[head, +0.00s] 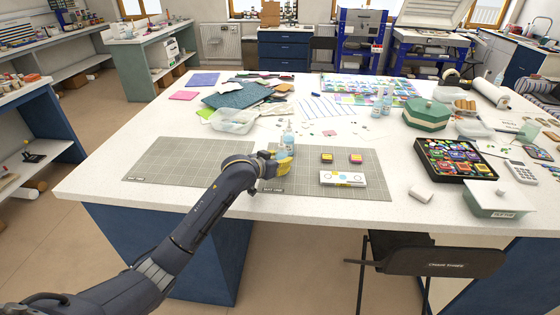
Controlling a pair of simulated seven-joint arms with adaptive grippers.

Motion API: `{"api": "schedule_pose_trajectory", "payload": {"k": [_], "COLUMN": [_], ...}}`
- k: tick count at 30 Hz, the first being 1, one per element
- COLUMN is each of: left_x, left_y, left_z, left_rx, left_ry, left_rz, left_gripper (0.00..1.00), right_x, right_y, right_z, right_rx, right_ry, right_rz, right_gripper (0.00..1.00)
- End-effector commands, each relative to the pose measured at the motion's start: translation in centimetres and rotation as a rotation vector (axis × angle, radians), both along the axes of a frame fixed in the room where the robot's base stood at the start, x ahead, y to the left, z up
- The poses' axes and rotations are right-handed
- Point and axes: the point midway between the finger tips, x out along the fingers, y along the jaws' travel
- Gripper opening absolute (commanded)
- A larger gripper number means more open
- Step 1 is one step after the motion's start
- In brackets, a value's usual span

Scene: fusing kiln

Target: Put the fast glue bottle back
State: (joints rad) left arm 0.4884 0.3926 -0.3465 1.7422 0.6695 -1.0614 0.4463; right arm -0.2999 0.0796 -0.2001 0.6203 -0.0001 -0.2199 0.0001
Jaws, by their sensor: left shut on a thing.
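My left gripper (281,161), with yellow fingers, reaches in over the right-hand grey cutting mat (315,182). It is shut on a small pale bottle with a blue label (287,139), which stands roughly upright over the back edge of that mat. The fingers hide its lower part, so I cannot tell whether its base touches the mat. The label is too small to read. Two similar pale bottles (377,105) stand close together farther back, right of the middle of the table. My right gripper is not in view.
On the right mat are two small colored blocks (356,158) and a white box (342,178). A clear tub (233,121) stands behind the left mat (170,162). A green hexagonal box (427,116) and a black tray of colored pieces (424,172) stand right. The left mat is bare.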

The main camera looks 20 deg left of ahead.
Motion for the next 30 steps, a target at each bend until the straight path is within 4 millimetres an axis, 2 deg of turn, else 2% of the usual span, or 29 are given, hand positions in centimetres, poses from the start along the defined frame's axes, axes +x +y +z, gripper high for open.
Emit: {"api": "schedule_pose_trajectory", "payload": {"k": [4, 5, 10, 20, 25, 30], "left_x": [0.0, 0.0, 0.0, 0.0, -1.4, -3.9], "left_y": [0.0, 0.0, 0.0, 0.0, 0.4, 1.2], "left_z": [-0.3, -0.3, -0.3, 0.1, 0.7, 1.8], "left_rx": [0.000, 0.000, 0.000, 0.000, 0.001, 0.001], "left_ry": [0.000, 0.000, 0.000, -0.001, -0.001, -0.001], "left_rz": [0.000, 0.000, 0.000, 0.000, -0.001, -0.001], "left_gripper": [0.25, 0.41, 0.61, 0.62, 0.62, 0.62], "right_x": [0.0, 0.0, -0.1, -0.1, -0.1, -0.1], "right_y": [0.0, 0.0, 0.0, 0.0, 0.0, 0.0], "right_z": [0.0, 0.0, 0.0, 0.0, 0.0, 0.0], "right_rx": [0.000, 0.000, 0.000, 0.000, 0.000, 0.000], "right_ry": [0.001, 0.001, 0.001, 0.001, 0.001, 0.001], "right_rz": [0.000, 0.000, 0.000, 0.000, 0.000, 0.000], "right_gripper": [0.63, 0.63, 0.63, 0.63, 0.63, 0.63]}}
